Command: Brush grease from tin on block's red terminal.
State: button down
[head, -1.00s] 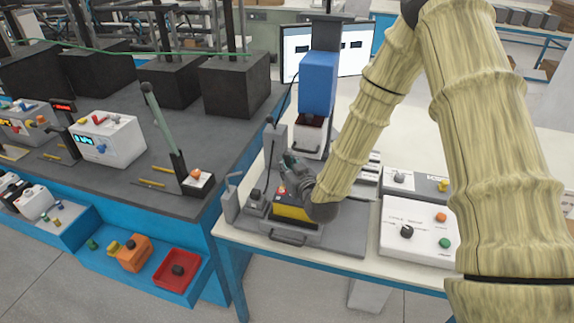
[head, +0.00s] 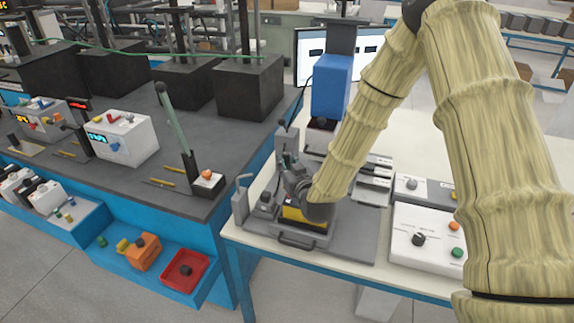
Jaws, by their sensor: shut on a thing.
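The block, with a yellow side (head: 304,216) and a dark top, sits in a grey fixture (head: 345,238) on the pale bench. My wrist and gripper (head: 287,167) are over it, in front of a blue-headed press. The gripper is dark grey and slants up and to the left. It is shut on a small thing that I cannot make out. The gripper and wrist cover most of the block's top, so I cannot see the red terminal. I cannot pick out the grease tin or the brush in this view.
A press with a blue head (head: 331,88) stands close behind the gripper. A white control box (head: 425,238) with knobs is right of the fixture. The dark bench (head: 110,185) at left carries a lever and white instruments. A red bin (head: 185,268) is below on a blue shelf.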

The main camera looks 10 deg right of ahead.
aim_at(286, 153)
jog(key=shift+r+p, duration=1.2)
jog(key=shift+r, duration=1.75)
jog(key=shift+r+p, duration=0.5)
jog(key=shift+r, duration=0.95)
